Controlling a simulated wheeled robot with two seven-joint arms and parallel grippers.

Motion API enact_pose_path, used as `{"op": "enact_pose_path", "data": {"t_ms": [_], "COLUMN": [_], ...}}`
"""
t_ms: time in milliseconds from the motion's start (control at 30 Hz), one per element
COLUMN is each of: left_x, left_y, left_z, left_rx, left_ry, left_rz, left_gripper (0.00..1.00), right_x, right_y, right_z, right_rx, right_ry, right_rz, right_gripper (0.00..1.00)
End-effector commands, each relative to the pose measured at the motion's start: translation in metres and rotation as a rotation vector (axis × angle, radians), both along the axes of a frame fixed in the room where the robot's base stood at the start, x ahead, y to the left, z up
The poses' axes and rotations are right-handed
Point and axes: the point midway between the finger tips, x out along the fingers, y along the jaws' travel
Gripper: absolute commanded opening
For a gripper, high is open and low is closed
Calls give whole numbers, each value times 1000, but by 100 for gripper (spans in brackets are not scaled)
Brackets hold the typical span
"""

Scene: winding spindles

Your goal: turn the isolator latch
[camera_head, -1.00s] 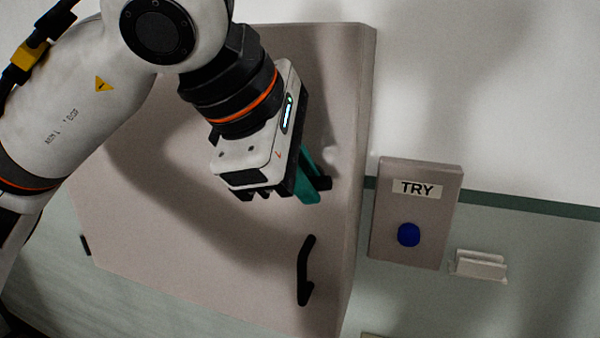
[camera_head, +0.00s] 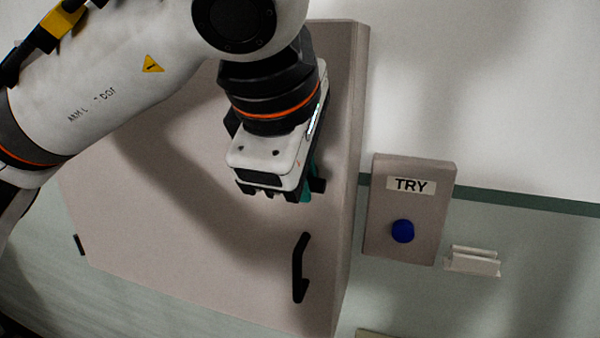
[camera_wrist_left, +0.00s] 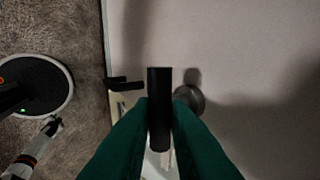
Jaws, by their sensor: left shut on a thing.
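The isolator latch is a black bar on the front of a grey-beige cabinet (camera_head: 190,225). In the left wrist view the bar (camera_wrist_left: 159,90) stands upright in the picture between my teal fingers, with a round grey boss (camera_wrist_left: 190,99) just right of it. My left gripper (camera_head: 306,190) is shut on this bar near the cabinet's right edge.
A black pull handle (camera_head: 299,268) is on the cabinet front below the gripper. Right of the cabinet, a grey box (camera_head: 410,212) labelled TRY has a blue button (camera_head: 402,231). A small pale holder (camera_head: 473,262) is on the wall beside it.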

Motion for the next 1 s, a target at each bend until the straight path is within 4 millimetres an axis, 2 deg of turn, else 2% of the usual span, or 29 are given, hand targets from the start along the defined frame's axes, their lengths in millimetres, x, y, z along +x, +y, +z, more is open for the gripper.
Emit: {"op": "enact_pose_path", "data": {"t_ms": [67,100,133,433,567,1000], "left_x": [1,1,0,0,-6,-53], "left_y": [0,0,0,0,2,15], "left_z": [3,3,3,2,9,82], "left_rx": [-4,-4,-4,-2,-3,-5], "left_ry": [-6,-6,-6,-3,-5,-6], "left_rz": [2,2,2,2,2,2], "left_gripper": [0,18,22,23,23,23], "right_x": [0,0,0,0,0,0], "right_y": [0,0,0,0,0,-2], "right_z": [0,0,0,0,-5,-25], "right_rx": [0,0,0,0,0,-2], "right_ry": [0,0,0,0,0,1], "right_rz": [0,0,0,0,0,0], "right_gripper": [36,36,36,36,36,36]}}
